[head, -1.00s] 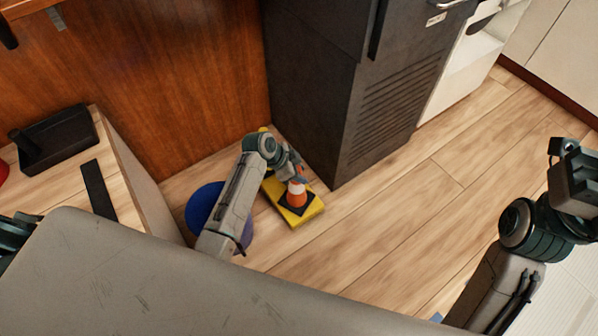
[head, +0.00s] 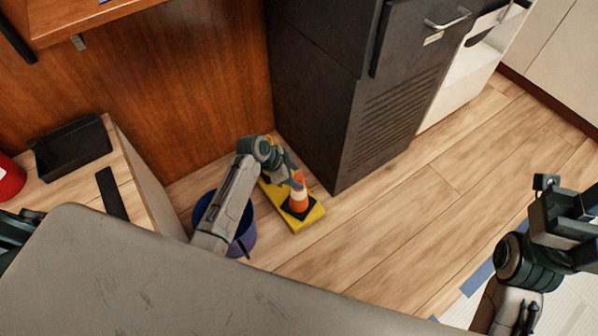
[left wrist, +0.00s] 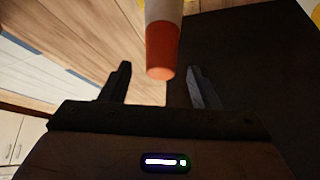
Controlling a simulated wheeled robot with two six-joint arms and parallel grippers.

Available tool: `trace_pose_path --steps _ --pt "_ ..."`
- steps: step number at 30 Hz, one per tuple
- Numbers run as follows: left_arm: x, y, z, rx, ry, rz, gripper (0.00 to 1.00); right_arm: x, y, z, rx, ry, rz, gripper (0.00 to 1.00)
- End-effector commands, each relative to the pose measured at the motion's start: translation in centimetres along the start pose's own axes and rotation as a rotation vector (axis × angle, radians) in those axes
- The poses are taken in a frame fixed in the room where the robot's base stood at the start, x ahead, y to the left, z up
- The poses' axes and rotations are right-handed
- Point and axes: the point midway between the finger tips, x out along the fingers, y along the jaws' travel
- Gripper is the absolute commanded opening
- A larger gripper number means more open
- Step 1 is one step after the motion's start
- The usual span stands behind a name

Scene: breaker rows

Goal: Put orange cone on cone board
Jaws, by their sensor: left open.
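The orange cone (head: 299,200) with a white band stands upright on the near end of the yellow cone board (head: 309,219), its dark base on the board. The board lies on the floor beside the dark cabinet. My left gripper (head: 297,182) is at the cone's upper part, and the arm covers part of the board. In the left wrist view, the cone's orange tip (left wrist: 161,66) is just beyond and between the open fingers (left wrist: 157,84), with nothing gripped. My right gripper (head: 568,190) is at the right edge, far from the cone; its fingers do not show clearly.
A blue bucket (head: 246,240) stands left of the board, partly behind my left arm. The dark cabinet (head: 330,130) rises close behind the board. A black tray (head: 72,148) sits on a wooden surface at left.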

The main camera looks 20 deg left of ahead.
Motion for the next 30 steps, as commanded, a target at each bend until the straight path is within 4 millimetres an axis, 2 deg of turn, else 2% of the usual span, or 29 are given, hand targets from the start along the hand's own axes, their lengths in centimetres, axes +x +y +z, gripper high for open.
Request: trace_pose_path --steps 1,6,17,20,22,26,29,30 --pt "-1.3 0.0 -0.3 0.000 -0.002 -0.001 0.56 1.1 0.1 0.0 0.005 -0.006 -0.008 0.38" --pt "-2.7 0.0 -0.2 -0.001 0.000 -0.001 0.56 2.0 0.1 -0.1 0.017 -0.017 -0.022 0.38" --pt "-3.4 -0.1 -0.1 -0.002 0.002 -0.008 0.56 2.1 0.1 -0.1 0.024 -0.025 -0.030 0.38" --pt "-3.9 -0.9 -0.6 -0.014 0.022 -0.067 0.56 2.1 0.1 -0.1 0.024 -0.025 -0.030 0.38" --pt "-4.9 -2.1 -1.6 -0.032 0.055 -0.161 0.56 2.1 0.1 -0.1 0.024 -0.025 -0.030 0.38" --pt "-9.1 -5.4 -4.8 -0.082 0.191 -0.436 0.56 2.1 0.1 -0.1 0.024 -0.025 -0.030 0.38" --pt "-14.5 -7.5 -7.9 -0.119 0.359 -0.671 0.56 2.1 0.1 -0.1 0.024 -0.025 -0.030 0.38" --pt "-17.1 -7.9 -9.2 -0.129 0.440 -0.761 0.56 2.1 0.1 -0.1 0.024 -0.025 -0.030 0.38"
